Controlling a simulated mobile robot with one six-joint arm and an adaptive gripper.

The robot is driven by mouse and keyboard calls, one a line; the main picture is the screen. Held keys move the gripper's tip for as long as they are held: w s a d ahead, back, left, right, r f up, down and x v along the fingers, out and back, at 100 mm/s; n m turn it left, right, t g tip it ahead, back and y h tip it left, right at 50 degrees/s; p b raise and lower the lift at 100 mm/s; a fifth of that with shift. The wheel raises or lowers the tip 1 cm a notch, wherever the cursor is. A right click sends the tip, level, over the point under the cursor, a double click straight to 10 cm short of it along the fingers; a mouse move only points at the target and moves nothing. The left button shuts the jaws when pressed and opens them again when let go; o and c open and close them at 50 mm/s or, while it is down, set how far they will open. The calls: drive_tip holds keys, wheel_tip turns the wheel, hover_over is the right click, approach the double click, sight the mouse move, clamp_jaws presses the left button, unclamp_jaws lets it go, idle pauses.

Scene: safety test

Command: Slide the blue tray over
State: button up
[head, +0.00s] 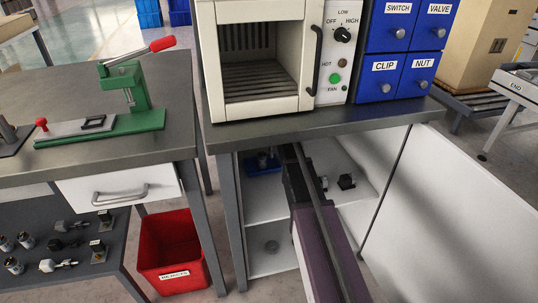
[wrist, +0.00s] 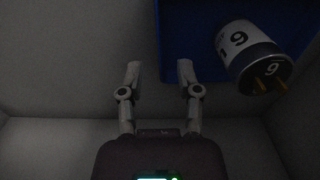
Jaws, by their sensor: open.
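The blue tray (head: 251,170) sits on the upper shelf inside the open cabinet, partly hidden by my arm in the head view. In the wrist view the tray (wrist: 188,28) fills the upper right. A white and dark cylinder (wrist: 238,48) marked 9, with brass prongs, lies in it. My gripper (wrist: 159,72) is open and empty at the tray's near left corner. Its right fingertip overlaps the tray in the picture and its left fingertip is outside the tray's left edge. I cannot tell whether either finger touches it.
A dark fitting (head: 346,182) stands on the shelf right of my arm. The bench top (head: 300,124) with an oven (head: 262,60) is above the cabinet. An open white door (head: 450,210) spreads to the right. A red bin (head: 172,250) stands at left.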

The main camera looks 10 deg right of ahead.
drive_tip(key=shift+f+b, duration=0.75)
drive_tip(key=shift+f, duration=0.25)
clamp_jaws()
